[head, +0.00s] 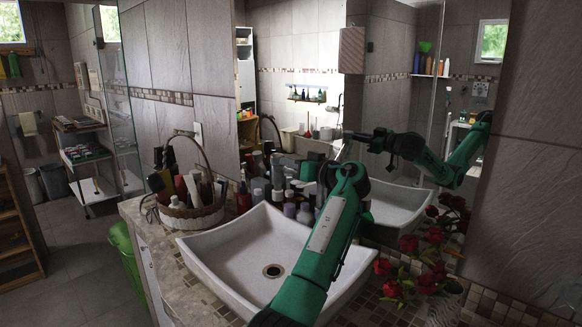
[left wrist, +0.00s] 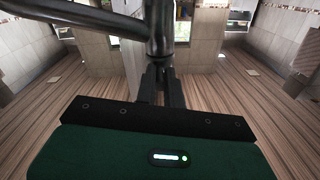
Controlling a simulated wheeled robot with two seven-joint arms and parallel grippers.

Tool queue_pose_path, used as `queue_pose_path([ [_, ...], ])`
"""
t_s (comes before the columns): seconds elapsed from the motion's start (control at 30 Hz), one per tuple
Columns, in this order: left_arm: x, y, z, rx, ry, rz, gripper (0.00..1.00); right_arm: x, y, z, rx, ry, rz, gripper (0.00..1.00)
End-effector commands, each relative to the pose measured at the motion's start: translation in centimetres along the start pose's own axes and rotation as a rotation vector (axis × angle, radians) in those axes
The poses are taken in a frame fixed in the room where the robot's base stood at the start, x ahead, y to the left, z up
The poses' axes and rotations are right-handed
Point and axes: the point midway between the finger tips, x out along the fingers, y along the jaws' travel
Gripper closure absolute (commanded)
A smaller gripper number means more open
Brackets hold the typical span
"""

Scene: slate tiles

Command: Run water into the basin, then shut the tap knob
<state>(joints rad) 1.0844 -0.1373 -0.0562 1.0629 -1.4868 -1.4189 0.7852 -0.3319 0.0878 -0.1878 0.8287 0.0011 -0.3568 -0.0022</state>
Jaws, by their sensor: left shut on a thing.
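The white square basin (head: 230,262) stands on the counter with a dark drain at its bottom. No standing water and no stream shows in it. My left arm crosses the basin's right side in the head view and hides part of its back rim. In the left wrist view my left gripper (left wrist: 160,88) is shut on the dark metal tap knob (left wrist: 160,40). A dark bar of the tap runs off to the upper left there. In the head view my arm hides the tap and the grip. My right gripper is not in view.
A wicker basket (head: 190,217) of bottles stands left of the basin, with several more bottles (head: 259,184) behind it. Red flowers (head: 410,243) stand close at the right. The mirror (head: 300,60) behind reflects my arm.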

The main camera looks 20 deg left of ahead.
Motion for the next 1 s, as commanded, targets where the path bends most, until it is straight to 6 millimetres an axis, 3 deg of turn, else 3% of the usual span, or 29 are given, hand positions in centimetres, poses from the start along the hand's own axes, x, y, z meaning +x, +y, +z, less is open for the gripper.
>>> queue_pose_path([
  [0.27, 0.0, -0.1, -0.2, -0.002, 0.001, 0.0, 1.0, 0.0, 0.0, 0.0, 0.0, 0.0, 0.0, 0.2],
  [0.3, 0.0, -0.1, -0.2, -0.002, 0.001, 0.0, 0.86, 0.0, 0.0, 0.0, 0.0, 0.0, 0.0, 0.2],
  [0.4, 0.0, 0.0, -0.1, -0.001, 0.001, 0.0, 0.68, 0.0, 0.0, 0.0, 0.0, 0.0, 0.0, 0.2],
  [0.77, -0.5, 0.0, 0.0, 0.0, 0.001, 0.001, 0.68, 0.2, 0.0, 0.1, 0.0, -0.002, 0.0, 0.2],
  [1.0, -4.7, 0.1, 0.2, -0.002, 0.001, 0.003, 0.68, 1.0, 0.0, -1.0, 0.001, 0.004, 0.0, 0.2],
])
